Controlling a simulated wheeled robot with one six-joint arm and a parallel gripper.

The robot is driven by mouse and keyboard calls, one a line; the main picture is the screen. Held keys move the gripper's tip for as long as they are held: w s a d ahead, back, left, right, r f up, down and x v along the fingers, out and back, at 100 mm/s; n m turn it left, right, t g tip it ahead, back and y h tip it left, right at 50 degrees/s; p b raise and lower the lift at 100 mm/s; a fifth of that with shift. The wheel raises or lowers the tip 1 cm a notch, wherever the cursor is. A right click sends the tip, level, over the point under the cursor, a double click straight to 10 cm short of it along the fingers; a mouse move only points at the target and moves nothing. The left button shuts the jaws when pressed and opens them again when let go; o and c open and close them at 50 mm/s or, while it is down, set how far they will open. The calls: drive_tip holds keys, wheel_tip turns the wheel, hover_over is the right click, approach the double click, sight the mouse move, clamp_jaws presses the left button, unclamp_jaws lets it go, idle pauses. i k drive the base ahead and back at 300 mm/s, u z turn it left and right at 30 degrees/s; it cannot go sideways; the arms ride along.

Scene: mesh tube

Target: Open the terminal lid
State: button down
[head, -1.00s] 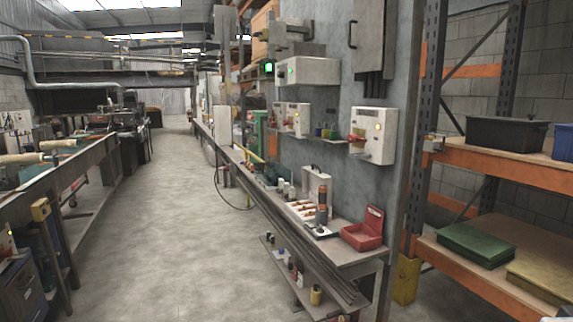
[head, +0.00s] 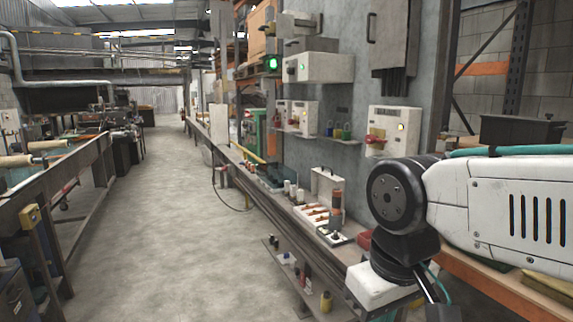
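I cannot tell for sure which box is the terminal. A white wall box (head: 318,68) with a green light (head: 273,63) at its left is mounted high on the grey wall. A white box (head: 404,125) with a red knob (head: 375,137) and a small yellow-green lamp hangs lower right. Smaller white boxes (head: 297,112) are further left. On the bench, a white case (head: 325,184) stands with its lid raised. My arm comes in from the right, in front of the bench's near end. Its lower end leaves the bottom edge, and my gripper's fingertips are not visible.
The long narrow bench (head: 268,203) runs along the wall, carrying bottles and small parts. A red box (head: 365,240) is mostly hidden behind my arm. Orange shelving (head: 481,69) with a black bin (head: 520,130) is at right. The concrete aisle (head: 165,220) at left is clear.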

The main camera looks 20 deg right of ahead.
sight(324, 181)
drive_tip(key=i, duration=0.65)
drive_tip(key=z, duration=0.8)
drive_tip(key=i, duration=1.1)
drive_tip(key=z, duration=0.3)
